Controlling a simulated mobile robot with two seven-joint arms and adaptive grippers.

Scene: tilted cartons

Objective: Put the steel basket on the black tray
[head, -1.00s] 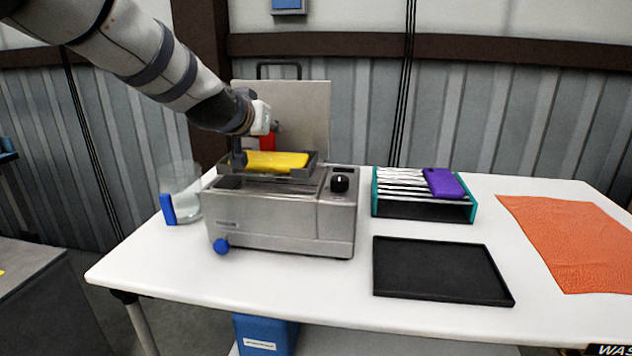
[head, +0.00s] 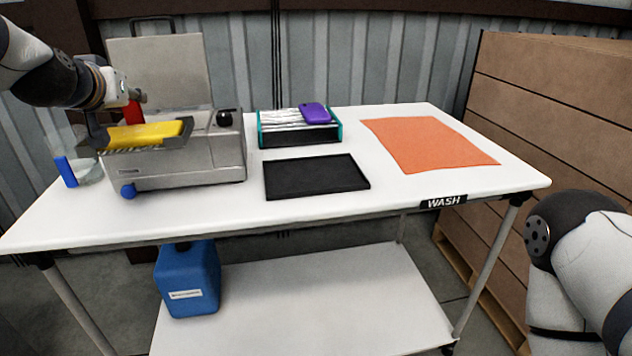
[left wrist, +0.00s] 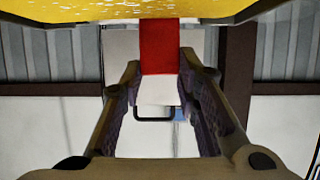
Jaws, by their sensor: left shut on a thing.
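The steel basket (head: 152,148) is a grey tray-like basket holding a yellow thing (head: 145,133). It hangs slightly tilted over the top of the steel machine at the table's left. My left gripper (head: 115,118) is shut at the basket's left end, on what appears to be its red grip (left wrist: 160,45); the yellow thing fills the top of the left wrist view. The black tray (head: 315,176) lies flat and empty on the white table, right of the machine. My right arm shows at the lower right, but its gripper is out of view.
The steel machine (head: 200,160) has a raised lid (head: 160,70) behind the basket. A teal-ended rack (head: 262,130) with a purple thing (head: 315,113) stands behind the tray. An orange cloth (head: 430,143) lies right. A glass vessel with a blue part (head: 66,171) stands left.

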